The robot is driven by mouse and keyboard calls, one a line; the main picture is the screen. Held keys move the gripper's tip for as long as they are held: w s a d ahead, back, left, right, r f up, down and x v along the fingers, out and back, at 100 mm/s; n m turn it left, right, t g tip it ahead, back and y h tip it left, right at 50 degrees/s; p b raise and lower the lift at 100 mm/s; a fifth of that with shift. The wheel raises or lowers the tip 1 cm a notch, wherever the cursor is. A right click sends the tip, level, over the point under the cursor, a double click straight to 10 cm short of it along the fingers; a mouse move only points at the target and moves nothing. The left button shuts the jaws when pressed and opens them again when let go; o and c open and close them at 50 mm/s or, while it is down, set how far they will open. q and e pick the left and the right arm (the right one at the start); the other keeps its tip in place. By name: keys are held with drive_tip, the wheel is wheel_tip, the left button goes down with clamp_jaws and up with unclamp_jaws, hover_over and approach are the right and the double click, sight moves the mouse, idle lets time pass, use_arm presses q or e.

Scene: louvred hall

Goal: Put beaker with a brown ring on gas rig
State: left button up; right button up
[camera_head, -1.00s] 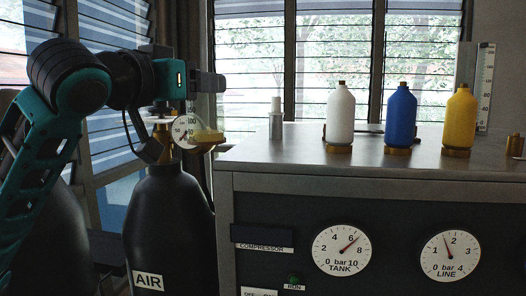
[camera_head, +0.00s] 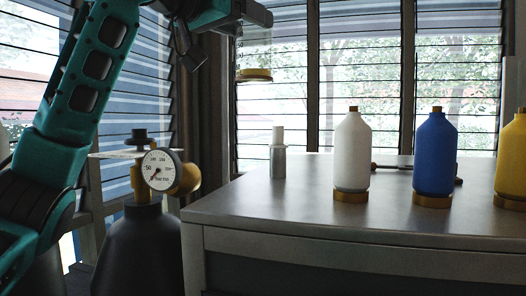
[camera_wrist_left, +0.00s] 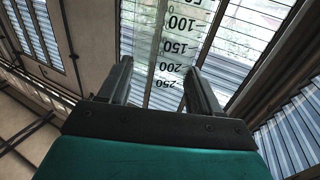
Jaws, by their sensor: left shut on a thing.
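The beaker is clear glass with dark measuring marks and a brown-yellow ring (camera_head: 255,75) at its base. It hangs upright in the air at the upper middle of the head view, left of the bench bottles. My left gripper (camera_head: 252,14) is shut on it near its upper part. In the left wrist view the beaker's scale (camera_wrist_left: 172,50) shows between the two fingers (camera_wrist_left: 158,82). My right gripper is not in view.
On the bench stand a small grey-white bottle (camera_head: 278,155), a white bottle (camera_head: 351,152), a blue bottle (camera_head: 434,155) and a yellow one (camera_head: 512,155). A black cylinder (camera_head: 140,245) with a round gauge (camera_head: 156,169) stands left of the bench. The bench's front left top is clear.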

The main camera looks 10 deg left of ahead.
use_arm(q)
drive_tip(key=shift+s+a+f, duration=0.1)
drive_tip(key=shift+f, duration=4.8)
drive_tip(key=shift+s+a+f, duration=0.1)
drive_tip(key=shift+f, duration=4.8)
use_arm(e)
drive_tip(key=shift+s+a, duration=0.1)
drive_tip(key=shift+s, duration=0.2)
use_arm(q)
drive_tip(key=shift+d, duration=0.1)
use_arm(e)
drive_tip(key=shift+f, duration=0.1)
use_arm(q)
drive_tip(key=o, duration=1.5)
drive_tip(key=shift+f, duration=0.1)
drive_tip(key=b+v, duration=0.2)
drive_tip(key=v, duration=1)
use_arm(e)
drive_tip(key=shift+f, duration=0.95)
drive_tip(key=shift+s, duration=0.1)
